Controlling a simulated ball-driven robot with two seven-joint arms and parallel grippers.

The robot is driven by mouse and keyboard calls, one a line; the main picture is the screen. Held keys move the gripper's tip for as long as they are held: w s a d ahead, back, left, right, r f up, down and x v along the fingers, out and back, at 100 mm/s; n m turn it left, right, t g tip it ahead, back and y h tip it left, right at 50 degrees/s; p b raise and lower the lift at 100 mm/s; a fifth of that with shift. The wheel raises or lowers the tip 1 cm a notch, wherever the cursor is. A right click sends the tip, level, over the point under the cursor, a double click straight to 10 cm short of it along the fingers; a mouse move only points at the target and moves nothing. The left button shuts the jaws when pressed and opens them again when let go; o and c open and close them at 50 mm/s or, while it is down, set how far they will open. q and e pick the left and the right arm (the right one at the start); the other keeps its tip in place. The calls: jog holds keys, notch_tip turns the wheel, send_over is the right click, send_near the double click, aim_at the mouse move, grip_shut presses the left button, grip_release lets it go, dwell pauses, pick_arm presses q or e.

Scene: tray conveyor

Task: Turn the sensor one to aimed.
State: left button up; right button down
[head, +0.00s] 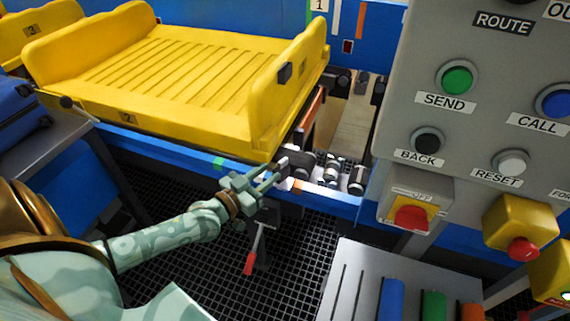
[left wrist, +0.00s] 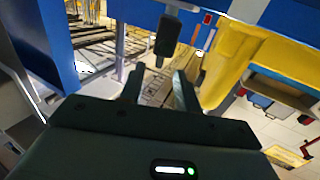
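In the left wrist view, a dark, narrow block on a thin stem (left wrist: 167,38) is just beyond my fingertips. It looks like the sensor, but I cannot read a number on it or tell which way it is aimed. My left gripper (head: 273,175) is at the conveyor's near blue rail, by the front right corner of the yellow tray. In the left wrist view its two fingers (left wrist: 158,82) are apart with nothing clearly between them. In the head view the gripper partly hides what is at the rail. My right gripper is not in view.
A yellow tray (head: 180,65) marked 2 sits on the conveyor. A lever with a red handle (head: 250,262) hangs below my left gripper. A grey control panel (head: 475,130) with labelled buttons stands at the right. A blue suitcase (head: 18,112) is at the left.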

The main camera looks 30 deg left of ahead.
aim_at(279, 165)
pick_arm(q)
jog(key=w, duration=0.2)
jog(key=w+b, duration=0.1)
jog(key=w, duration=0.1)
jog(key=w+d, duration=0.1)
jog(key=w, duration=0.1)
jog(key=shift+w+d, duration=0.1)
jog(key=shift+w, duration=0.2)
grip_shut()
